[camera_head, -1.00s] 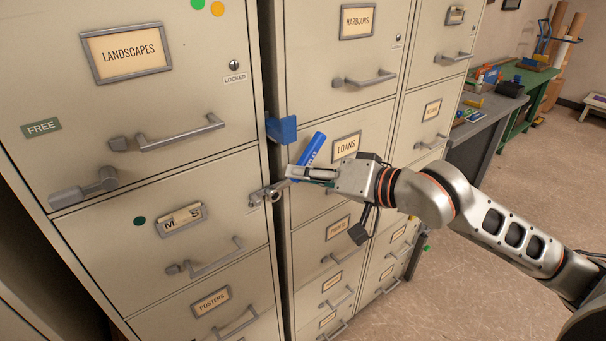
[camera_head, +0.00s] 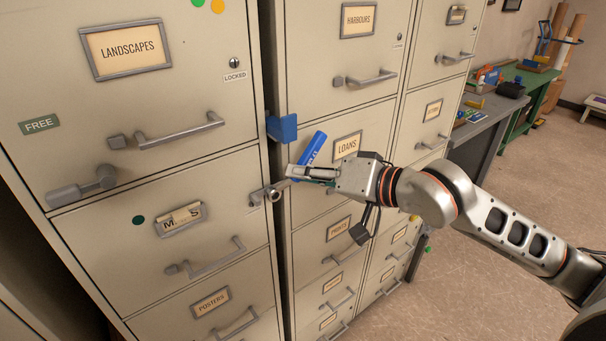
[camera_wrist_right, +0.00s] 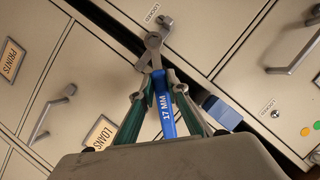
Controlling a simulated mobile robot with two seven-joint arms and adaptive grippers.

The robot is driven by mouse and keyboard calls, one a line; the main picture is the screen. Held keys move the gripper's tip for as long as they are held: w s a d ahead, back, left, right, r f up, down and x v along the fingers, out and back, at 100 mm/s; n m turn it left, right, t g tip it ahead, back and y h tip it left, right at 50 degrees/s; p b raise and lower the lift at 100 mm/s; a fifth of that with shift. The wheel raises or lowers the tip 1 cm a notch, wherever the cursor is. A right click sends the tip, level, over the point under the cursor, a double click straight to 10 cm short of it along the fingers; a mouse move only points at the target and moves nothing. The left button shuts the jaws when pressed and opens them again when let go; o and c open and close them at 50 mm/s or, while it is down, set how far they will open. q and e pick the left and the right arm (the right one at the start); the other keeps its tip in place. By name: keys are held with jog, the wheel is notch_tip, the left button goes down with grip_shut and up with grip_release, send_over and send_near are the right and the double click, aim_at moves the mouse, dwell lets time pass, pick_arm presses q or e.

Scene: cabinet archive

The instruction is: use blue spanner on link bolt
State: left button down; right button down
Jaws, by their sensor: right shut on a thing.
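The blue spanner (camera_head: 313,148), marked 17 MM on its handle (camera_wrist_right: 165,105), is in my right gripper (camera_head: 292,174). The gripper is shut on it in front of the gap between two cabinets. In the right wrist view, the spanner's grey head meets the lower end of a small metal link (camera_wrist_right: 160,25) at the link bolt (camera_wrist_right: 153,42). I cannot tell whether the jaw is fully seated around the bolt. In the head view, the link and bolt (camera_head: 272,194) show just left of my right fingertips. My left gripper is out of view.
A blue block (camera_head: 282,128) sits at the cabinet gap just above the spanner. Drawer handles (camera_head: 180,132) stick out nearby, and a grey lever (camera_head: 82,188) is at the left. A workbench (camera_head: 484,120) stands behind my right arm; open floor lies at the right.

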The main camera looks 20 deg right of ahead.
jog(key=shift+w+a, duration=0.1)
jog(key=shift+w, duration=0.1)
dwell(0.6)
jog(key=shift+s+b, duration=0.2)
jog(key=shift+b, duration=0.15)
jog(key=c, duration=2.6)
grip_release()
grip_shut()
jog(key=shift+s+d, duration=0.2)
jog(key=shift+s, duration=0.1)
